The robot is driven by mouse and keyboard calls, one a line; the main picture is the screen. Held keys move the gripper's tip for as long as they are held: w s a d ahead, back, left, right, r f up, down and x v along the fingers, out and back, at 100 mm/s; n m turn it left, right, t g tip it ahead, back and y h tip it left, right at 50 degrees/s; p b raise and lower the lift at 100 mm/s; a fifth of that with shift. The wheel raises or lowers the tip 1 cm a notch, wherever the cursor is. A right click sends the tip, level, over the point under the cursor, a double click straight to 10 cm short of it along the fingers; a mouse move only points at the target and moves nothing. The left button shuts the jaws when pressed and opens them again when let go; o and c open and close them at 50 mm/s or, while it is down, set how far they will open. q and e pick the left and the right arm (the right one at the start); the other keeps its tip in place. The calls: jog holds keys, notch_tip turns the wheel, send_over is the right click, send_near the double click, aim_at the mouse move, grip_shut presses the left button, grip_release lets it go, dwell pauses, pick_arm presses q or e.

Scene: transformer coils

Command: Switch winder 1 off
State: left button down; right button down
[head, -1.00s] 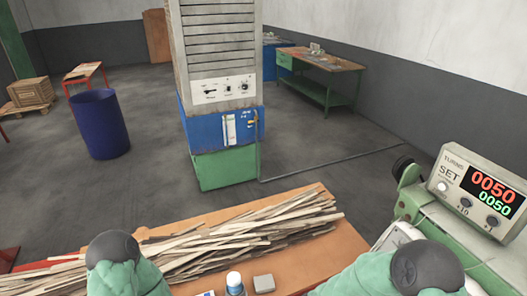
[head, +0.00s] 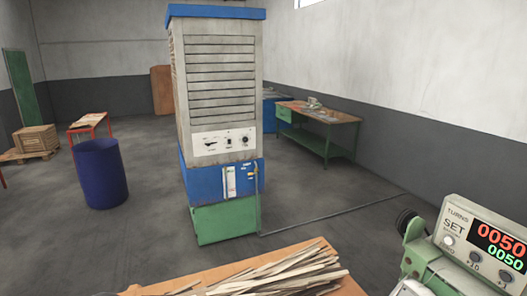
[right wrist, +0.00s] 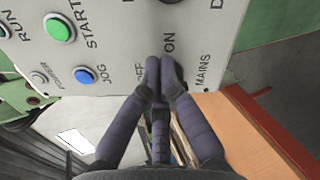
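The winder's counter box (head: 485,240) is at the right edge of the head view. Its display is lit, with 0050 in red above 0050 in green. In the right wrist view, a pale control panel (right wrist: 110,70) carries a green START button (right wrist: 59,28), a blue JOG button (right wrist: 85,75), a small white POWER lamp (right wrist: 40,77), and OFF, ON and MAINS lettering. My right gripper (right wrist: 160,70) has its fingertips together at the panel, between OFF and ON. They hide whatever sits there, so contact with a switch is unclear. My left gripper is out of view.
A wooden bench top (head: 320,250) with a pile of thin strips (head: 290,270) lies at the bottom of the head view. A tall grey, blue and green cabinet (head: 220,110) stands beyond it. A blue barrel (head: 100,172) stands left, with open floor between.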

jog(key=shift+w+a+f+b, duration=0.15)
jog(key=shift+w+b, duration=0.15)
dwell(0.5)
dwell(0.4)
jog(key=v, duration=0.6)
jog(key=shift+s, duration=0.4)
